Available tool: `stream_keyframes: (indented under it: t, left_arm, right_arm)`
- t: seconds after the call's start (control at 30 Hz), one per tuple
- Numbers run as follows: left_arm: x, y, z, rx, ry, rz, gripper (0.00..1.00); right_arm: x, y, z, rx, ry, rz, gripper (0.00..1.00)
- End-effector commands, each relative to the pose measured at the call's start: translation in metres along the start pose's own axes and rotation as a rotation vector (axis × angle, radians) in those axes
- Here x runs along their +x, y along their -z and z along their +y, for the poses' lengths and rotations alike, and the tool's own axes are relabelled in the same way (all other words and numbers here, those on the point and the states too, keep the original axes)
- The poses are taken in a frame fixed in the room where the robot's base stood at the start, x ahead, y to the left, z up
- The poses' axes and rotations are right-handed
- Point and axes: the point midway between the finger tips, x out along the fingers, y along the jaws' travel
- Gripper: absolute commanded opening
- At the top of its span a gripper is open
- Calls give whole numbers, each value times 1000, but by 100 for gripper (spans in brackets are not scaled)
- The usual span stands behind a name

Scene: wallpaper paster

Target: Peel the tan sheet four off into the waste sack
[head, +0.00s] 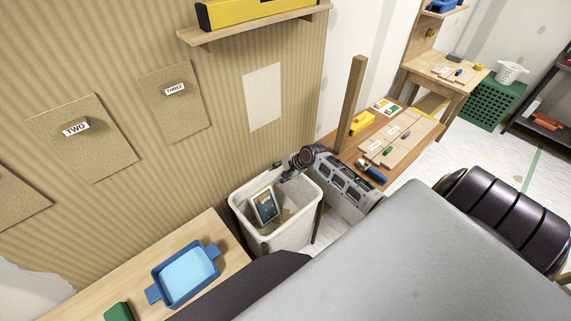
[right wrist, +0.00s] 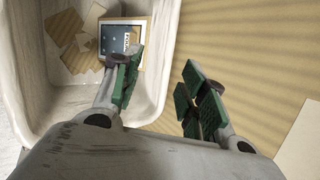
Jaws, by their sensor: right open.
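The waste sack (head: 236,212) is a white open bin below the wall; its pale rim fills the left of the right wrist view (right wrist: 20,85). Inside lie tan pieces (right wrist: 78,50) and a dark-faced panel with a pale border (head: 264,205), also in the right wrist view (right wrist: 112,38). No sheet marked four can be read; a pale bare rectangle (head: 263,97) shows on the wall right of sheet three (head: 180,115). My right gripper (head: 284,178) is open and empty at the sack's wall-side rim, one finger over the sack, the other over striped wall. My left gripper is out of view.
Sheet two (head: 95,150) hangs on the striped wall. A shelf (head: 250,27) with a yellow-black box juts out above. A bench (head: 228,238) with a blue tray (head: 185,275) stands left of the sack. A wooden table (head: 420,128) with a tall post stands right.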

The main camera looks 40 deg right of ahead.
Motion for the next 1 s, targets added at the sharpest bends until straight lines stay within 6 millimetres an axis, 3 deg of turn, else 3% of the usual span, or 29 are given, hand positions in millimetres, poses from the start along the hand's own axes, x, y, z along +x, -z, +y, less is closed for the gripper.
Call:
stream_keyframes:
  t: [0.5, 1.0]
  left_arm:
    - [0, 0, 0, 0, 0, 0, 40]
    - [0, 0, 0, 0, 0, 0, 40]
  right_arm:
    - [-46, 0, 0, -1, 0, 0, 42]
    - [-50, 0, 0, -1, 0, 0, 42]
